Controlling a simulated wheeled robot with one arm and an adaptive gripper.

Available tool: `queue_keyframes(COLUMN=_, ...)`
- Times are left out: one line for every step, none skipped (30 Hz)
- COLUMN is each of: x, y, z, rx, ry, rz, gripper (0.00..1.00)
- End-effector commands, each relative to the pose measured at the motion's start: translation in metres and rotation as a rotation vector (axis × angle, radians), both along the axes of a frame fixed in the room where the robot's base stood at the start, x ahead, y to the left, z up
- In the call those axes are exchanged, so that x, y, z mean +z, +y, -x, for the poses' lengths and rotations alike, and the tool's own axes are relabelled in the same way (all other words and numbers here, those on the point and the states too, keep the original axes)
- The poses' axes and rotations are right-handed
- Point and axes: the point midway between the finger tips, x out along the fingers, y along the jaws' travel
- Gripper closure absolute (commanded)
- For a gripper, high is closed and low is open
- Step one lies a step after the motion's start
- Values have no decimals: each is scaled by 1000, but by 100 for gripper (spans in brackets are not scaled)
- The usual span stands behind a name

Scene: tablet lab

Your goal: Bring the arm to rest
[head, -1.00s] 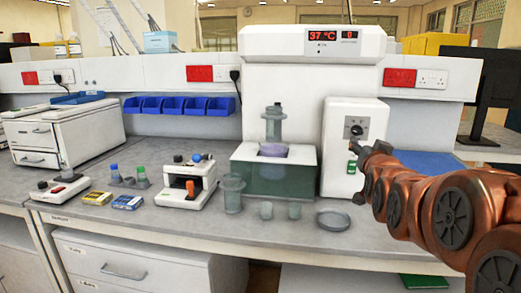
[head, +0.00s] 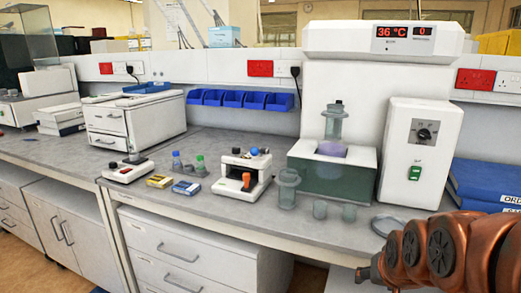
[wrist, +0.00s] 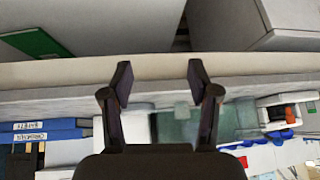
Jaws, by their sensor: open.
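My copper-coloured arm (head: 440,250) reaches in at the lower right of the head view, folded low in front of the bench's front edge. My gripper (wrist: 159,85) shows in the wrist view with its two dark fingers wide apart and nothing between them. The wrist view appears upside down, with the bench edge (wrist: 160,82) running across behind the fingers.
On the bench stand a water bath (head: 330,180), a white control box (head: 418,150), a small device (head: 241,180), beakers (head: 288,188) and a glass dish (head: 388,224) near my arm. Blue binders (head: 485,185) lie at the right. Drawers (head: 180,250) fill the space below.

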Motion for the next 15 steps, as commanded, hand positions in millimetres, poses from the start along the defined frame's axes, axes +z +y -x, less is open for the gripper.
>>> queue_keyframes(x=-12, y=12, z=21, rx=31, ry=76, rz=-5, gripper=40)
queue_keyframes(x=-20, y=18, z=35, rx=47, ry=128, rz=-9, gripper=40)
queue_keyframes(x=-28, y=25, z=54, rx=70, ry=193, rz=-12, gripper=40)
queue_keyframes(x=-35, y=30, z=68, rx=86, ry=244, rz=-15, gripper=40)
queue_keyframes(x=-40, y=35, z=83, rx=101, ry=291, rz=-18, gripper=40)
queue_keyframes(x=-47, y=41, z=101, rx=122, ry=352, rz=-20, gripper=40)
queue_keyframes(x=-51, y=44, z=115, rx=137, ry=396, rz=-23, gripper=40)
queue_keyframes(x=-54, y=47, z=127, rx=149, ry=435, rz=-24, gripper=40)
queue_keyframes(x=-57, y=51, z=142, rx=165, ry=483, rz=-25, gripper=40)
queue_keyframes(x=-58, y=53, z=152, rx=176, ry=515, rz=-27, gripper=40)
queue_keyframes(x=-60, y=55, z=162, rx=185, ry=546, rz=-27, gripper=40)
queue_keyframes(x=-62, y=57, z=175, rx=199, ry=588, rz=-28, gripper=40)
queue_keyframes(x=-62, y=59, z=184, rx=208, ry=613, rz=-29, gripper=40)
queue_keyframes(x=-63, y=60, z=192, rx=217, ry=639, rz=-29, gripper=40)
queue_keyframes(x=-64, y=62, z=204, rx=228, ry=676, rz=-31, gripper=40)
